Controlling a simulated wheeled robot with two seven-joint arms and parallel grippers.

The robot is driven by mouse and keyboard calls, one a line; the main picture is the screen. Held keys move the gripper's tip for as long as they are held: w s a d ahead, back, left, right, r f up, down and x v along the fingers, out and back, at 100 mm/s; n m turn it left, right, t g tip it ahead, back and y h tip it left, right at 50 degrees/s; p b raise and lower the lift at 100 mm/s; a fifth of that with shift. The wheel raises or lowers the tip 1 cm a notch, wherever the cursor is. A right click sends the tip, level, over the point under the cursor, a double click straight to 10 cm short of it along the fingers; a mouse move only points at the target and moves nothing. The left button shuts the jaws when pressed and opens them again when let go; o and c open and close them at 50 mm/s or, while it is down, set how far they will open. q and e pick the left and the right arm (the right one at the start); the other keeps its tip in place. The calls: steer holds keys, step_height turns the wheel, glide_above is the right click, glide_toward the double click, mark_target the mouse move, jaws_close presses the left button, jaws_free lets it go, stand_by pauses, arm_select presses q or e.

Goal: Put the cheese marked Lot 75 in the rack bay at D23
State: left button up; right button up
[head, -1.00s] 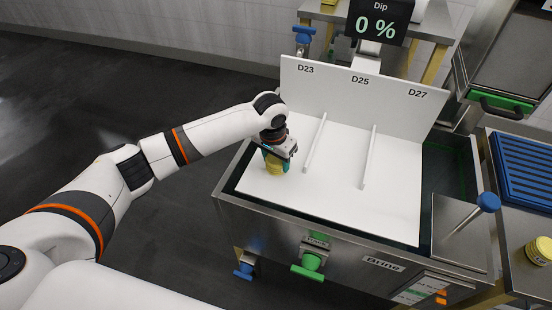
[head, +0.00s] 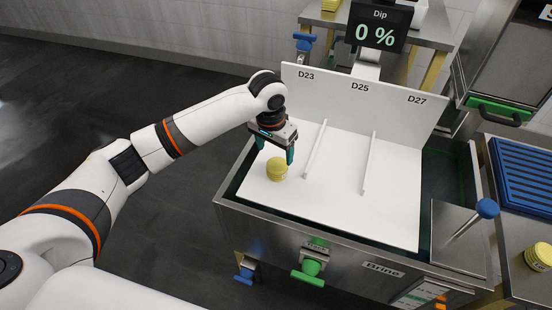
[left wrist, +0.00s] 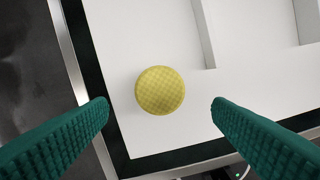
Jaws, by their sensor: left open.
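A yellow round cheese (head: 277,168) stands on the white rack (head: 330,222) in the left bay, the one under the label D23 (head: 306,76). No lot mark on it can be read. In the left wrist view the cheese (left wrist: 160,90) lies on the white floor, between and beyond the fingers, touching neither. My left gripper (head: 275,152) is open and empty, just above and behind the cheese. Its green fingers (left wrist: 160,103) are spread wide in the left wrist view. My right gripper is not in view.
Low white dividers (head: 315,150) split the rack into bays; the D25 and D27 bays are empty. The rack sits over a steel brine tank (head: 300,236). Another yellow cheese (head: 538,257) is on the right-hand steel table. A blue-knobbed lever (head: 487,208) stands at the tank's right.

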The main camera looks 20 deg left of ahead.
mark_target(273, 168)
arm_select(q)
steer(key=shift+s+a+r, duration=0.1)
steer(key=shift+s+r, duration=0.05)
steer(key=shift+r, duration=1.05)
steer(key=shift+s+r, duration=0.15)
steer(key=shift+r, duration=1)
steer(key=shift+f, duration=0.1)
